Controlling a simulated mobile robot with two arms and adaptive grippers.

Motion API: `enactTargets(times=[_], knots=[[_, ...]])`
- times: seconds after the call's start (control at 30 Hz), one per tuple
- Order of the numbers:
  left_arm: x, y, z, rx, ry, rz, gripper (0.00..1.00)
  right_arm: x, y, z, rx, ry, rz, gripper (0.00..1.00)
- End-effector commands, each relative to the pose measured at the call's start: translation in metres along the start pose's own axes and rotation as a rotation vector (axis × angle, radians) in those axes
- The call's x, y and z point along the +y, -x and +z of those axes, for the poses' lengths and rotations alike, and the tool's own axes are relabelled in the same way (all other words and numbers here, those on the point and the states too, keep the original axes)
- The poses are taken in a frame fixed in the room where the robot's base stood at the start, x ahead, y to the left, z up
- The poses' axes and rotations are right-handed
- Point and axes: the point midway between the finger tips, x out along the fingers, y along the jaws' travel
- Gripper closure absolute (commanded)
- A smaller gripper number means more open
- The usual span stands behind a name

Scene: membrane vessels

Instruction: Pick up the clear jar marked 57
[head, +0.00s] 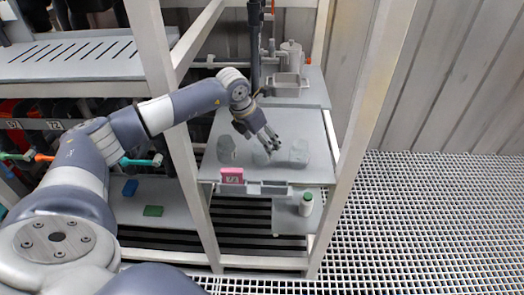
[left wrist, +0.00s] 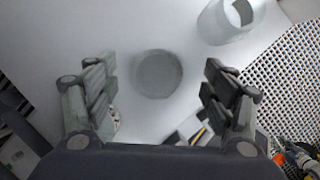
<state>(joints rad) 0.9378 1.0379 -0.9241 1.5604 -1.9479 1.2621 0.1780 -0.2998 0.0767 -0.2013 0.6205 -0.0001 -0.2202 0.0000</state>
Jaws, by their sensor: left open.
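Three clear, greyish jars stand on the grey bench top: a left one (head: 226,150), a middle one (head: 261,158) and a right one (head: 299,153). No 57 mark is readable on any of them. My left gripper (head: 268,144) is open and empty, tilted down just above the middle jar. In the left wrist view a round jar (left wrist: 157,74) shows ahead, between the spread fingers (left wrist: 157,92) and apart from them. Another jar (left wrist: 227,20), with an open-looking mouth, is at the top right there. My right gripper is not in view.
A pink marked box (head: 231,175) sits at the bench's front edge beside grey trays (head: 268,188). Pale frame posts (head: 362,130) flank the bench. Metal equipment (head: 290,82) stands at the back.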

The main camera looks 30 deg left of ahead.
Motion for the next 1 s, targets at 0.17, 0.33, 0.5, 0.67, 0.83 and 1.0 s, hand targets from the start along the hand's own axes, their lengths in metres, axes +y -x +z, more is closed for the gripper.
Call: enactTargets(times=[0.17, 0.33, 0.5, 0.67, 0.83, 1.0], knots=[[-0.001, -0.013, 0.0, 0.0, 0.0, -0.002, 0.24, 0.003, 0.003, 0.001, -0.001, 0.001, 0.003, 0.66], [0.003, -0.035, 0.0, 0.002, 0.001, -0.003, 0.24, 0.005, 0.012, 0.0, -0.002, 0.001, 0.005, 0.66], [0.004, -0.057, 0.0, 0.0, 0.001, -0.004, 0.24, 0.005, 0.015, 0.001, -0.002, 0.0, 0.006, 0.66], [0.004, -0.064, -0.001, -0.001, 0.001, -0.003, 0.24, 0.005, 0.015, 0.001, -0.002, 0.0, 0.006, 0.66], [0.004, -0.064, -0.001, -0.001, 0.0, -0.003, 0.28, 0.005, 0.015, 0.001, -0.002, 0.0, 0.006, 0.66], [0.004, -0.063, -0.001, -0.001, 0.0, -0.003, 0.67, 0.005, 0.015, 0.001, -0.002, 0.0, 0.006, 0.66]])
